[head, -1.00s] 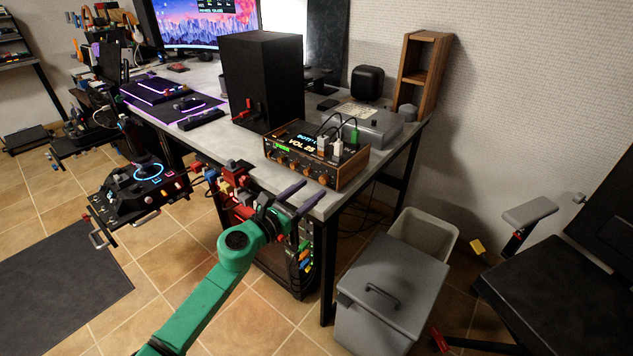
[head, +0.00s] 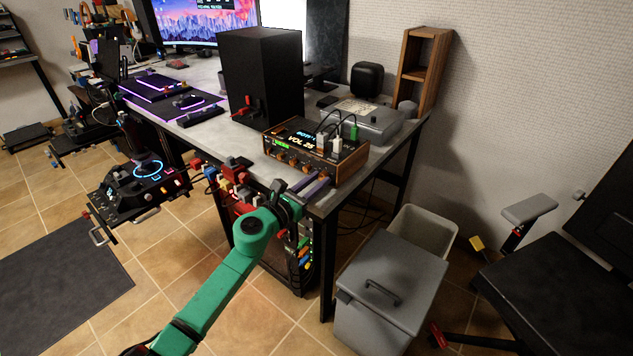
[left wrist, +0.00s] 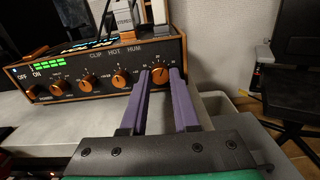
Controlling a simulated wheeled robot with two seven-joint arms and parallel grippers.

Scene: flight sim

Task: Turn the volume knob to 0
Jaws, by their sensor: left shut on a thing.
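The wood-sided amplifier (head: 345,167) sits on the grey desk near its front right edge; its display reads about VOL 25, the last digit being hard to make out. In the left wrist view its front panel (left wrist: 105,60) shows a row of orange knobs. My left gripper (head: 324,180) has its two purple fingers at the panel's right end. In the left wrist view the fingers (left wrist: 161,80) stand on either side of the rightmost orange knob (left wrist: 160,74) and are shut on it. The knob is mostly hidden in the head view. My right gripper is not in view.
A black speaker (head: 262,80) stands behind and left of the amplifier. Cables plug into the amplifier's top. A grey box (head: 370,120) lies behind it. A lidded grey bin (head: 390,290) stands on the floor right of the desk's front leg.

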